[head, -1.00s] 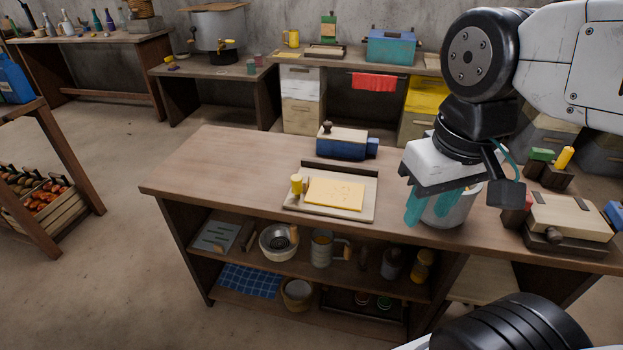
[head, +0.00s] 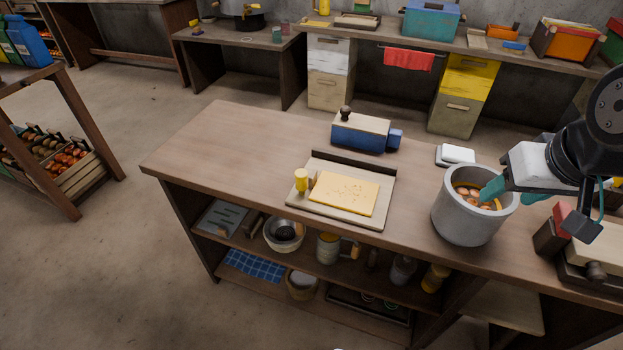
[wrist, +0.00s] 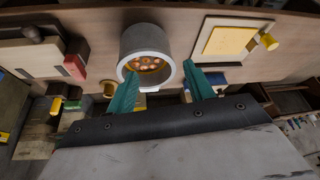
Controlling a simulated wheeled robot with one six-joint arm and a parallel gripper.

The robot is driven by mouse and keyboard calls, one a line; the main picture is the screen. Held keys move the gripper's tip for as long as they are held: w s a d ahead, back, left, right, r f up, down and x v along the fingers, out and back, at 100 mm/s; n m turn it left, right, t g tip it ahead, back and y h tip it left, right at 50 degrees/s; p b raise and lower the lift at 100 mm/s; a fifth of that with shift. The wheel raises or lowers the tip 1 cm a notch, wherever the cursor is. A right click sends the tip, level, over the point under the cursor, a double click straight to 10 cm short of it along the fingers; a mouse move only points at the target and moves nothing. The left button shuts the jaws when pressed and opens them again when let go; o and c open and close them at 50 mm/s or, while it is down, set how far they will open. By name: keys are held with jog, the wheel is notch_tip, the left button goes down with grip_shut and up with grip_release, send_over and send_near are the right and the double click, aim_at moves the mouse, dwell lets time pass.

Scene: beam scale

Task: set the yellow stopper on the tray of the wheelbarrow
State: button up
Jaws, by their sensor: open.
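A small yellow stopper-like cylinder (head: 301,180) stands upright at the left edge of a pale board (head: 367,217) that also bears a flat yellow slab (head: 344,193). It also shows in the wrist view (wrist: 269,42), at the upper right. My gripper (head: 512,192) is open and empty, at the right of a grey pot in the head view, well to the right of the cylinder. Its two teal fingers are apart in the wrist view (wrist: 163,92). I cannot make out a wheelbarrow or its tray in these frames.
The grey pot (head: 465,222) with round brownish pieces inside stands between the board and my gripper. A blue box-like object (head: 361,134) with a dark knob stands behind the board. A small white block (head: 457,154) lies behind the pot. The bench's left end is clear.

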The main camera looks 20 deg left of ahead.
jog(key=w+a+f+n+t+y, duration=0.2)
jog(key=w+a+f, duration=0.2)
jog(key=w+a, duration=0.4)
jog(key=n+t+y, duration=0.4)
jog(key=y, duration=0.2)
send_near(304, 178)
jog(key=x, duration=0.4)
jog(key=shift+s+a, duration=0.1)
jog(key=shift+a, duration=0.1)
jog(key=shift+t, duration=0.3)
jog(key=x, duration=0.7)
jog(key=shift+w+a+f, duration=0.1)
jog(key=shift+w+f, duration=0.1)
jog(key=shift+w, duration=0.05)
jog(key=c, duration=1.1)
jog(key=shift+r, duration=0.1)
